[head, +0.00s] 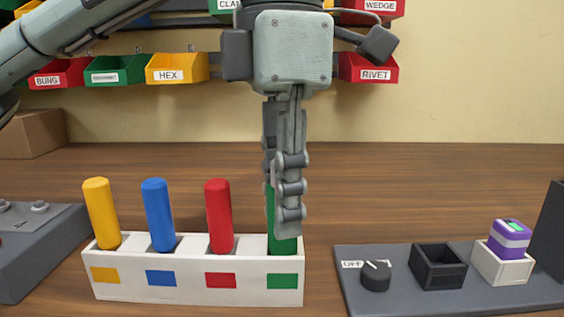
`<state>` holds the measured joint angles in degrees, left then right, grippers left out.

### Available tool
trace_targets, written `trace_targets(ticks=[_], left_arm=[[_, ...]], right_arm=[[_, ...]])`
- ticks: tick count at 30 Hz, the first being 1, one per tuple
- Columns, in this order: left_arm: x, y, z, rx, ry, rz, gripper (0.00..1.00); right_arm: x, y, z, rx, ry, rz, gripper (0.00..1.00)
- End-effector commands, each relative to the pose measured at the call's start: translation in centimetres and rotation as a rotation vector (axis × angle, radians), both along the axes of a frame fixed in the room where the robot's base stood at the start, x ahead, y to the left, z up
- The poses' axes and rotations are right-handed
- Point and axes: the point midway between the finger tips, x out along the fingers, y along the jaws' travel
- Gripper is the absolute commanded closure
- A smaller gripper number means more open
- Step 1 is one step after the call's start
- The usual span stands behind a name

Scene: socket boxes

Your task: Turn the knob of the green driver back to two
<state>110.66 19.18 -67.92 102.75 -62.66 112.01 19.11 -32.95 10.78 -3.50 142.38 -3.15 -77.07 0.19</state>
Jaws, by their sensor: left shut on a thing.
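The green driver (284,246) stands upright in the right-hand slot of the white rack (195,292), above a green square. My left gripper (287,212) comes down from above and is shut on the green driver, hiding most of its upper part. No knob shows on the visible part of the driver. A black knob (376,276) with a white pointer mark sits on the dark panel (410,302) at the right, beside an "OFF" label that is partly readable. Its other markings cannot be read. My right gripper is not in view.
Yellow (101,214), blue (158,214) and red (218,216) drivers stand in the same rack, left of the green one.

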Motion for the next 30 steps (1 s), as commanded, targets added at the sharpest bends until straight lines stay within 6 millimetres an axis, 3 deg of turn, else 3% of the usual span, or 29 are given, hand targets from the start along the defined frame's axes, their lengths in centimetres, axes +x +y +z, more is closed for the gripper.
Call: trace_targets(ticks=[11, 21, 29, 30], left_arm=[[0.0, 0.0, -0.1, -0.001, 0.001, 0.068, 0.91], [0.1, 0.0, -0.1, -0.001, -0.001, 0.516, 0.87], [0.0, 0.0, 0.0, -0.001, 0.001, 0.554, 0.87], [0.0, 0.0, 0.0, -0.001, 0.001, 0.553, 0.71]], right_arm=[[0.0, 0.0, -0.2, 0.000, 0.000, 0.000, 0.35], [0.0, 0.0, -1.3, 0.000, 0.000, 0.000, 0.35], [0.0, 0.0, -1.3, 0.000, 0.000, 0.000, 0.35], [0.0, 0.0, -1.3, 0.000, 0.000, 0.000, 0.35]])
